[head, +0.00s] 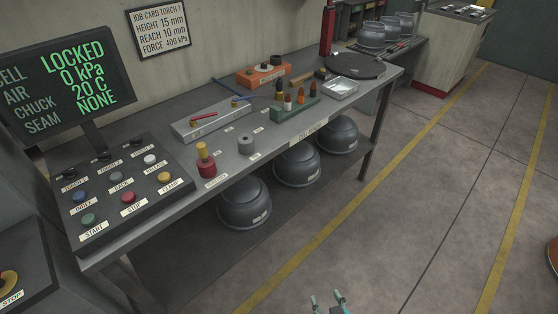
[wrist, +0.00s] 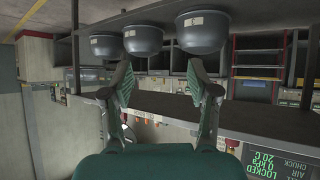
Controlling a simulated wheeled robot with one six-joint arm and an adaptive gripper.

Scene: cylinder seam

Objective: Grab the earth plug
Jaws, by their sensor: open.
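A red and yellow plug-like piece (head: 205,162) stands upright near the bench's front edge, right of the button panel; it may be the earth plug, but I cannot read its label. My gripper (head: 328,302) shows at the bottom of the head view, in front of and apart from the bench. In the wrist view my gripper (wrist: 160,75) has its two fingers wide apart with nothing between them.
The bench (head: 225,180) holds a button panel (head: 128,190), a grey block with a hole (head: 246,145), a grey box (head: 205,120), a green rack (head: 295,108) and an orange block (head: 262,75). Dark pots (head: 243,203) sit on the shelf below. The floor (head: 420,210) in front is clear.

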